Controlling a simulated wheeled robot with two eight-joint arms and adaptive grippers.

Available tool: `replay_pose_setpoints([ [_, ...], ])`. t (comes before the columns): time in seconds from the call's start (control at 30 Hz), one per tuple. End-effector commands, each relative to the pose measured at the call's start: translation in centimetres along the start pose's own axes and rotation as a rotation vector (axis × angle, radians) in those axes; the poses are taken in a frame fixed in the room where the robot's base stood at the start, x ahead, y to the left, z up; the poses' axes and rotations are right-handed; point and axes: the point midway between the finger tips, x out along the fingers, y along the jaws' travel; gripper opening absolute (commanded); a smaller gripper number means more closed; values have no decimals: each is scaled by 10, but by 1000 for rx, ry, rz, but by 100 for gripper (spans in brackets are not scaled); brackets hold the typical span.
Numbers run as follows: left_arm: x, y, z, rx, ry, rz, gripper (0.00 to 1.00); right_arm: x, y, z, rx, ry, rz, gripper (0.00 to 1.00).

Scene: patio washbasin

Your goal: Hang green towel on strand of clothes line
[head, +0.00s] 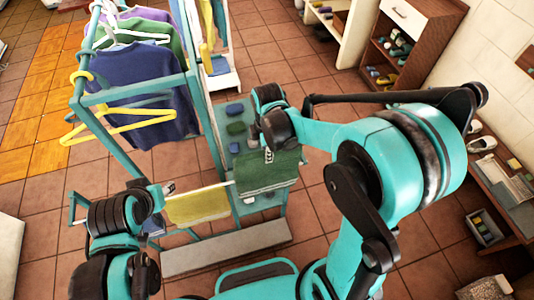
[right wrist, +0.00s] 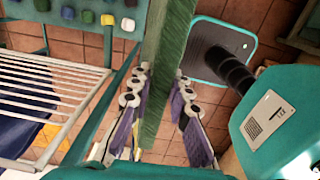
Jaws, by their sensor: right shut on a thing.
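The green towel (head: 262,177) hangs below my right gripper (head: 269,153) in the head view, near the right end of a thin white clothes line strand (head: 228,184). In the right wrist view, the towel (right wrist: 172,60) runs edge-on between the two purple-padded fingers of the right gripper (right wrist: 157,125), which is shut on it. I cannot tell whether the towel touches the strand. A yellow towel (head: 198,206) hangs over the line to its left. My left gripper (head: 167,188) is left of the yellow towel, and its fingers are too small and partly hidden to read.
A teal rack (head: 135,90) with shirts on hangers stands at the upper left. A yellow hanger (head: 118,128) sticks out from it. A wooden shelf (head: 411,20) and a low bench with shoes (head: 490,168) stand at right. White rack bars (right wrist: 45,90) show in the wrist view.

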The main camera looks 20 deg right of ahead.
Motion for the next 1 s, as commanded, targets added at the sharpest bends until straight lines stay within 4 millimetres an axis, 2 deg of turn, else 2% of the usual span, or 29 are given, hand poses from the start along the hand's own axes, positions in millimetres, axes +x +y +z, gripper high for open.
replay_pose_setpoints([
  [0.03, -7, 0, -5, 0, 0, 0, 40, -11, 0, 0, 0, 0, 0, 0],
  [0.1, -13, 0, -9, 0, 0, 0, 40, -20, 0, 0, 0, 0, 0, 0],
  [1.0, -81, 0, -58, 0, 0, 0, 40, -133, 1, 0, 0, 0, 0, 0],
])
